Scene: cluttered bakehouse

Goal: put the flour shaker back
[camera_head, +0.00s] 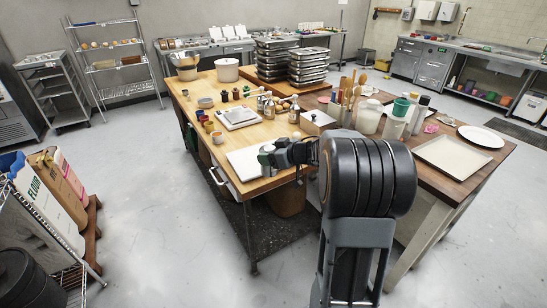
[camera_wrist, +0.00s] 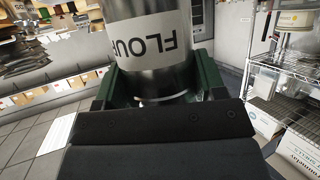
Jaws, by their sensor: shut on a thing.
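The flour shaker (camera_wrist: 152,68) is a shiny metal cylinder with a pale label reading "FLOU", the rest cut off; the letters appear upside down in the wrist view. My gripper (camera_wrist: 157,88) has its green fingers on both sides of the shaker and is shut on it. The shaker's far end is out of frame. In the head view my gripper (camera_head: 267,157) is over the near edge of the wooden worktable, by a white board (camera_head: 243,163). The shaker cannot be clearly made out there.
Small jars and a scale (camera_head: 238,117) stand behind the board on the worktable (camera_head: 195,98). Bottles, a white canister (camera_head: 369,117) and a utensil crock crowd the right, near a baking tray (camera_head: 452,152). Flour bags (camera_head: 45,205) stand at left. The floor between is clear.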

